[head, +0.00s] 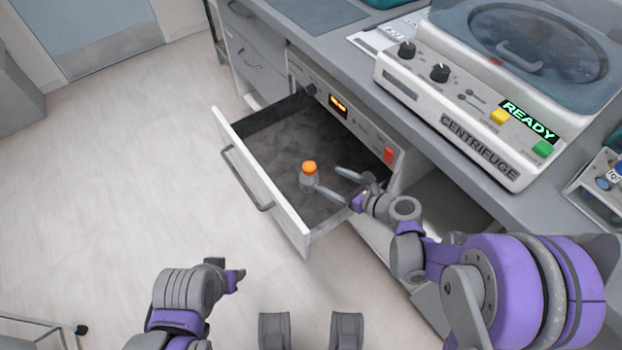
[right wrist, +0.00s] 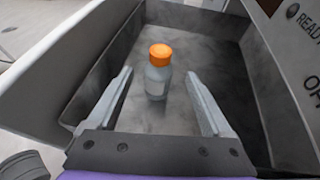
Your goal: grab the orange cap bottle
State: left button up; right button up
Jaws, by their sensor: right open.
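The orange cap bottle (head: 308,177) stands upright in the open drawer (head: 262,189), with a clear grey body and an orange cap. It also shows in the right wrist view (right wrist: 158,80), between and just beyond the two fingers. My right gripper (head: 328,182) is open and empty at the right of the bottle, with its fingers reaching over the drawer toward it. In the right wrist view my right gripper (right wrist: 160,105) has its fingers wide apart on either side of the bottle. My left gripper (head: 238,280) is low in the head view, away from the drawer; its fingers are hard to make out.
The drawer's front panel with its handle (head: 248,180) and its side walls surround the bottle. The counter with the centrifuge (head: 470,100) stands above and right of the drawer. The drawer floor around the bottle is clear. Open floor lies at the left.

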aim_at(314, 172)
jog(key=b+x, duration=0.1)
jog(key=x, duration=0.7)
jog(key=shift+d+f+b, duration=0.1)
jog(key=shift+f+b, duration=0.05)
jog(key=shift+b, duration=0.15)
jog(key=shift+s, duration=0.1)
grip_shut()
dwell(0.9)
